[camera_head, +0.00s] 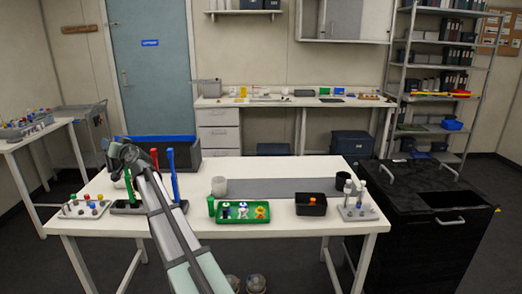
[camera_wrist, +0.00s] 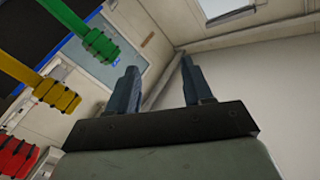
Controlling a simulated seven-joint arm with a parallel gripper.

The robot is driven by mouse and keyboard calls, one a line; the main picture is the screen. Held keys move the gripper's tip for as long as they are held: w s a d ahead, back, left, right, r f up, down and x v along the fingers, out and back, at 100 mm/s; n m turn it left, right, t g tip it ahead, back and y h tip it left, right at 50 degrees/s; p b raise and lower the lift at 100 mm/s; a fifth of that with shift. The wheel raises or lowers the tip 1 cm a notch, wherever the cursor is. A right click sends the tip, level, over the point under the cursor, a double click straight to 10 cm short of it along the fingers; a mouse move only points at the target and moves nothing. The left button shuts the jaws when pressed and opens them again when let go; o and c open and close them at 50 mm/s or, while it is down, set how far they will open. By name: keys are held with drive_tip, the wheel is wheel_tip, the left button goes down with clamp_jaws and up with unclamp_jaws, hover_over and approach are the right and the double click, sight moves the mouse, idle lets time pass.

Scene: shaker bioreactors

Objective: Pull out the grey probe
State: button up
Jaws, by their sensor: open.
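My gripper (camera_wrist: 160,80) is open and empty in the wrist view, its two dark fingers spread apart against the wall and ceiling. In the head view my arm rises over the table's left part, its end near a dark holder (camera_head: 127,208) with upright green, red (camera_head: 154,158) and blue (camera_head: 171,172) handles. I cannot pick out the grey probe for certain. A pale stand (camera_head: 358,211) at the table's right end holds upright pieces with whitish tops. A pale block (camera_head: 84,211) at the left end holds several short knobbed pieces, some grey.
A green tray (camera_head: 243,220) with small coloured pieces, a white cup (camera_head: 219,186), a black box (camera_head: 311,210) and a dark cup (camera_head: 343,181) stand on the white table. A blue-rimmed bin (camera_head: 185,145) is behind. A black cabinet (camera_head: 425,250) stands right.

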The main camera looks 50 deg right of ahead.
drive_tip(key=s+d+r+m+h, duration=0.1)
drive_tip(key=s+d+h, duration=0.15)
drive_tip(key=d, duration=0.65)
drive_tip(key=s+d+r+m+h, duration=0.1)
drive_tip(key=s+d+m, duration=0.15)
drive_tip(key=d, duration=0.65)
drive_tip(key=s+d+r+h, duration=0.2)
drive_tip(key=s+d, duration=0.2)
drive_tip(key=d, duration=0.4)
drive_tip(key=s+d+m+g+h, duration=0.1)
drive_tip(key=s+d+g, duration=0.1)
drive_tip(key=s+d, duration=0.55)
drive_tip(key=s+d+m+g+h, duration=0.15)
drive_tip(key=s+d, duration=0.35)
drive_tip(key=d, duration=0.5)
drive_tip(key=m+g+y, duration=0.1)
drive_tip(key=g+y, duration=0.2)
drive_tip(key=g, duration=1)
approach(349, 180)
drive_tip(key=shift+t, duration=0.35)
drive_tip(key=x, duration=0.9)
drive_tip(key=shift+s+f, duration=0.1)
drive_tip(key=shift+s, duration=0.3)
drive_tip(key=shift+a, duration=0.1)
clamp_jaws()
